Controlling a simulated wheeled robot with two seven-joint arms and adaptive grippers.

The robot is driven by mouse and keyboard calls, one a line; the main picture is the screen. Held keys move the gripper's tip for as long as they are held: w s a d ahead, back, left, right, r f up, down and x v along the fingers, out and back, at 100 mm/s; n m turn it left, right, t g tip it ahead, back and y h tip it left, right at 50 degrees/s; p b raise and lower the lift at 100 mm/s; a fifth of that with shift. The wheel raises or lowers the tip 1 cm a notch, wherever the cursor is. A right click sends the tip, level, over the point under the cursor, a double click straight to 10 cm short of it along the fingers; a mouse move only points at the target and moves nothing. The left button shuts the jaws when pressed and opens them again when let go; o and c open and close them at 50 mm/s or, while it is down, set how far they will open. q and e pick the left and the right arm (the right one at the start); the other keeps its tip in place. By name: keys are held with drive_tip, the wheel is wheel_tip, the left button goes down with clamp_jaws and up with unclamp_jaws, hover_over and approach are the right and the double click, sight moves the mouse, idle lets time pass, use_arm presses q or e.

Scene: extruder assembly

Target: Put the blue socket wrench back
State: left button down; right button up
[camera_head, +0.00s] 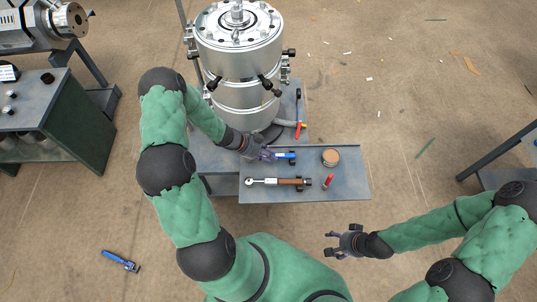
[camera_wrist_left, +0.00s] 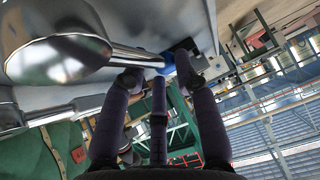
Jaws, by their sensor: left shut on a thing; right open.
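The blue socket wrench (camera_head: 285,156) lies at the back of the grey work table, just right of my left gripper (camera_head: 267,154). My left gripper is shut on it at table height. The fingers hide part of the wrench in the head view. In the left wrist view, the fingers (camera_wrist_left: 158,78) are around the wrench's shiny metal shaft (camera_wrist_left: 136,57), with a blue part beside the fingertips. Whether the wrench rests fully on the table cannot be told. My right gripper (camera_head: 335,243) is open and empty, in front of the table over the floor.
A ratchet with a brown handle (camera_head: 285,182), a red-handled tool (camera_head: 328,182) and a round tan-topped container (camera_head: 330,157) are on the table (camera_head: 352,187). The large metal cylinder (camera_head: 240,60) stands behind. Another blue tool (camera_head: 119,260) lies on the floor at left.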

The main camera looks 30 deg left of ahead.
use_arm(q)
drive_tip(key=c, duration=0.9)
unclamp_jaws()
drive_tip(key=shift+o, duration=0.2)
drive_tip(key=v, duration=1.2)
drive_tip(key=shift+s+f, duration=0.1)
